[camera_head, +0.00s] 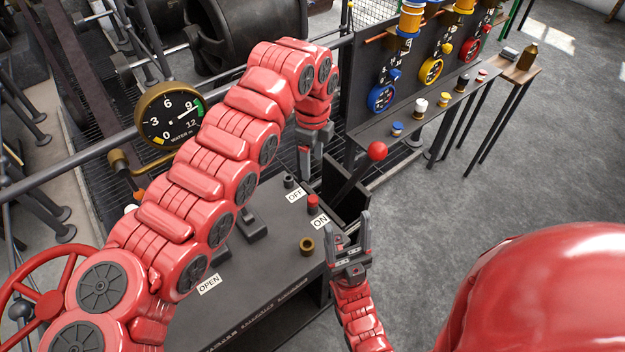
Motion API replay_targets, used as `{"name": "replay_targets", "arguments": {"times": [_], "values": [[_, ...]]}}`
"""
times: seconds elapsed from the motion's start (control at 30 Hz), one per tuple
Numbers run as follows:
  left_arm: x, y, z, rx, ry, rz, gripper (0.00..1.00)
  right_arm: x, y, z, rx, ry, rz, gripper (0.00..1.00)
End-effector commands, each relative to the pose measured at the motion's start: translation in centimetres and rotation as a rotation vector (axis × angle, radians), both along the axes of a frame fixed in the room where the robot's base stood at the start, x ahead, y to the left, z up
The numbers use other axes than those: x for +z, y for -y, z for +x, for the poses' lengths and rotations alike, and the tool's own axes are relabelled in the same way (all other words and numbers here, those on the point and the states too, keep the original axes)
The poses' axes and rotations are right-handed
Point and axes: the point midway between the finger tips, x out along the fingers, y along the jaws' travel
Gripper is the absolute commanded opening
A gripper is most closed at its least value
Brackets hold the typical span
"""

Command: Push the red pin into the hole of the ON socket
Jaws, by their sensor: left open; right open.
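The red pin (313,202) stands upright on the dark console beside the ON label (320,222). It is at the ON socket, whose hole is hidden under it; how deep the pin sits I cannot tell. The OFF socket (288,181), a short dark cylinder, is behind it by the OFF label (295,195). My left gripper (311,168) is open, points down and hangs just above and behind the pin, apart from it in the picture. My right gripper (349,222) is open and empty, fingers pointing up the picture, at the console's right edge, right of the pin.
A brass ring (306,245) is on the console near the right gripper. The OPEN label (209,284) lies nearer. A water gauge (169,115) and red handwheel (45,305) are left.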

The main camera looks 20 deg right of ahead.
Motion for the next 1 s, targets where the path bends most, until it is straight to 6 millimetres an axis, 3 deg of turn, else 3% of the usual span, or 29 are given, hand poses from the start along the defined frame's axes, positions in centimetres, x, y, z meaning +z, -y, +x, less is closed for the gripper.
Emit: {"name": "replay_targets", "arguments": {"times": [0.1,0.27,1.0], "values": [[1.8,0.1,0.0,-0.001,0.003,0.002,0.71,-0.4,0.0,0.0,0.000,0.000,0.000,0.67],[2.8,0.0,0.0,0.000,-0.001,0.001,0.71,-0.5,0.0,0.0,0.000,0.000,0.000,0.67],[3.0,0.0,0.0,-0.001,0.000,0.000,0.71,-0.5,0.0,0.0,0.000,0.000,0.000,0.67]]}}
